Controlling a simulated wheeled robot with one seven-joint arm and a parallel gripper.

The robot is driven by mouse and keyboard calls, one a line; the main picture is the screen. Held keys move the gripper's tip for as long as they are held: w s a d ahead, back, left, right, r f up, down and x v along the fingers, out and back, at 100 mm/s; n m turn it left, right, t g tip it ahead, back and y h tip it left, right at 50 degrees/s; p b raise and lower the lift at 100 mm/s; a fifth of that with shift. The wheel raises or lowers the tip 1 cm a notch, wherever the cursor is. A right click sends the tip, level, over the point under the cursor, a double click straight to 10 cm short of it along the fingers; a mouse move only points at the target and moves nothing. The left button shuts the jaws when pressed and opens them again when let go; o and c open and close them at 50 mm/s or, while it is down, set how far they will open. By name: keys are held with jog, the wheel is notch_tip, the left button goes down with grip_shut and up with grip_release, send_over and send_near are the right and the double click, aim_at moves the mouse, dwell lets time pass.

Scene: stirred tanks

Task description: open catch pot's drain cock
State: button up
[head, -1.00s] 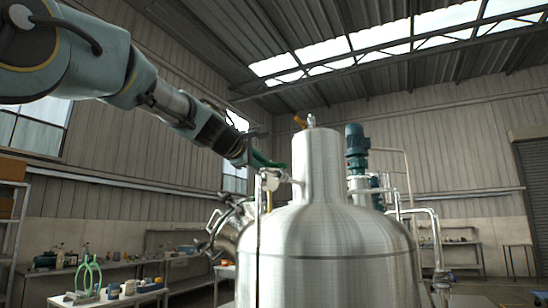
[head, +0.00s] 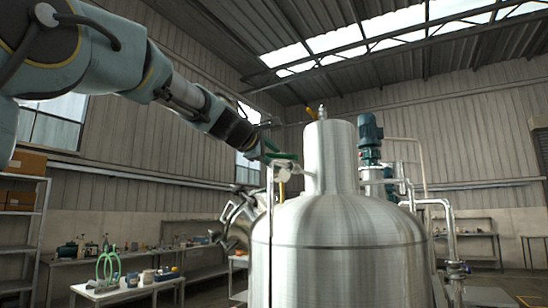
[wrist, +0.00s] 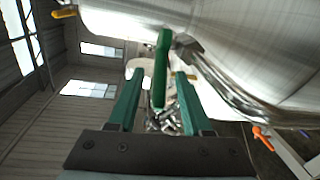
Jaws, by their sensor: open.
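A green lever handle (wrist: 161,68) stands between my gripper's jaws in the wrist view, beside a steel nut and bent pipe. I take it for a cock's lever, but cannot tell whether it is the catch pot's drain cock. My gripper (wrist: 158,88) is open, one green finger on each side of the lever, with gaps showing. In the head view my gripper (head: 268,153) is beside the neck of a large steel vessel (head: 335,225), at the pipework left of it. The lever's green is hard to separate from the fingers there. Which vessel is the catch pot is unclear.
An orange handle (head: 312,114) sits at the vessel's top. An orange-red handle (wrist: 263,138) and a yellow one (wrist: 64,12) show in the wrist view. A blue-green motor (head: 370,135) stands behind right. A bench (head: 130,290) and shelves (head: 22,230) are at left.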

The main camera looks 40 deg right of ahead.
jog(key=b+v, duration=0.3)
jog(key=v, duration=0.7)
jog(key=shift+a+b, duration=0.4)
jog(key=shift+s, duration=0.1)
